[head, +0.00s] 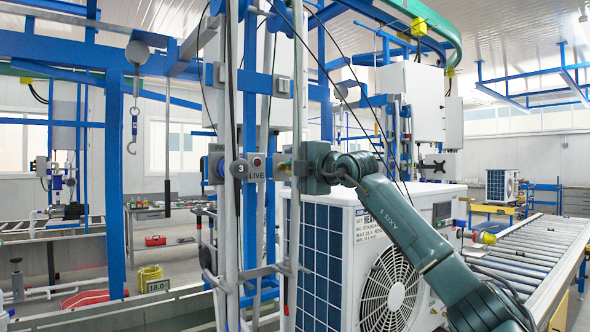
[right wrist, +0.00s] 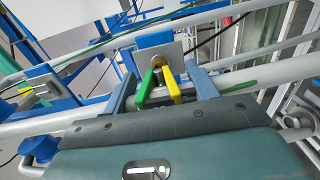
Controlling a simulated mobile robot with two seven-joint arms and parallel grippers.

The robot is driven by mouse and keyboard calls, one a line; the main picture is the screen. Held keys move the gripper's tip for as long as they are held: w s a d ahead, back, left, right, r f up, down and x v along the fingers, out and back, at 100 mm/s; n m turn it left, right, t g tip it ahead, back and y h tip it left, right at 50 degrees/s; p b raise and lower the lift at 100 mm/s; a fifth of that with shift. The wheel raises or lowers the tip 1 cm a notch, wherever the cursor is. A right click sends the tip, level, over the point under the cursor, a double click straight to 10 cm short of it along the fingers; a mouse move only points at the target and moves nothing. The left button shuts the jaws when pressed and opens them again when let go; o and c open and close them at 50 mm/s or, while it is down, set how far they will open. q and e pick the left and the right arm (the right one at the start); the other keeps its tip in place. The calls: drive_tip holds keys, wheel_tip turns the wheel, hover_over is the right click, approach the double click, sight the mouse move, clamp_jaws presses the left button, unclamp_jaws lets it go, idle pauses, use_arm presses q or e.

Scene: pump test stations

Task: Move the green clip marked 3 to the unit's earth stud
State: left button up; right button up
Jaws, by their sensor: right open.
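A green-and-yellow clip (right wrist: 148,88) sits at a brass-coloured fitting on a grey plate in the right wrist view. My right gripper (right wrist: 163,90) is open, with one blue-grey finger on each side of the clip and gaps between. In the head view my right gripper (head: 286,168) is at the upright post, beside a dark disc marked 3 (head: 239,169) and a LIVE label. Its fingertips are small there, and I cannot read a number on the clip. The white unit (head: 340,215) stands right of the post; I cannot make out its earth stud. My left gripper is not in view.
Grey poles and blue frames (head: 115,170) stand close around the right gripper. Black cables hang across above my right arm. A roller conveyor (head: 535,262) runs at the right. A yellow container (head: 150,279) stands low at the left.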

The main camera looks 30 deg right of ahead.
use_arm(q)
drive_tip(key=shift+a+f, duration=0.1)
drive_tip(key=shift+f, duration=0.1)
use_arm(e)
drive_tip(key=shift+c, duration=0.4)
